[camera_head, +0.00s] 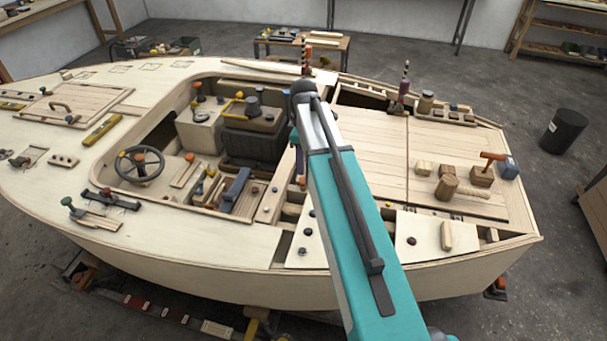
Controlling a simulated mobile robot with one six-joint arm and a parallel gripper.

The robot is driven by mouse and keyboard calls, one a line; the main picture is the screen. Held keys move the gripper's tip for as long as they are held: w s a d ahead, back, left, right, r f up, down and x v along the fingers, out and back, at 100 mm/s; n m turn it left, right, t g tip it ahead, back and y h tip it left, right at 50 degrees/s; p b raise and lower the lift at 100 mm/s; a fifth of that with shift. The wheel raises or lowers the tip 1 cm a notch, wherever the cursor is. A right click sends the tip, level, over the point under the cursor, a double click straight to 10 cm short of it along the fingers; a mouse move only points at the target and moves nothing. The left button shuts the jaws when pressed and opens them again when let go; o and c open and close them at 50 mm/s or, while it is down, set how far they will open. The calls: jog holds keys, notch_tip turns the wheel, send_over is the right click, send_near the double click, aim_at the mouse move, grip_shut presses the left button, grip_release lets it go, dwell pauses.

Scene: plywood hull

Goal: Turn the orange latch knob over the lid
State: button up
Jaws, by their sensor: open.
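Several small orange parts show on the hull, and I cannot tell for sure which is the latch knob. One small orange-red piece (71,119) sits at the front edge of a planked hatch lid (85,98) with a curved handle, on the left deck. An orange T-shaped handle (493,156) stands on a wooden block on the right planked deck. Another orange piece shows just left of my teal arm, low in the cockpit edge. My arm reaches up the middle of the view to a dark joint. My gripper is not visible; the arm hides what lies behind it.
A dark steering wheel (139,164) and a dark seat (252,136) stand in the open cockpit. A wooden mallet (447,187) and loose blocks lie on the right deck. A black bin (563,131) stands on the floor at right.

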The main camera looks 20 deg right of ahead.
aim_at(304, 180)
jog(key=shift+f+p, duration=0.9)
jog(key=shift+f, duration=2.7)
jog(key=c, duration=1.1)
jog(key=shift+o, duration=0.2)
jog(key=shift+m, duration=0.3)
jog(key=shift+m+b, duration=0.45)
jog(key=shift+m, duration=0.55)
jog(key=o, duration=1.1)
jog(key=shift+c, duration=0.2)
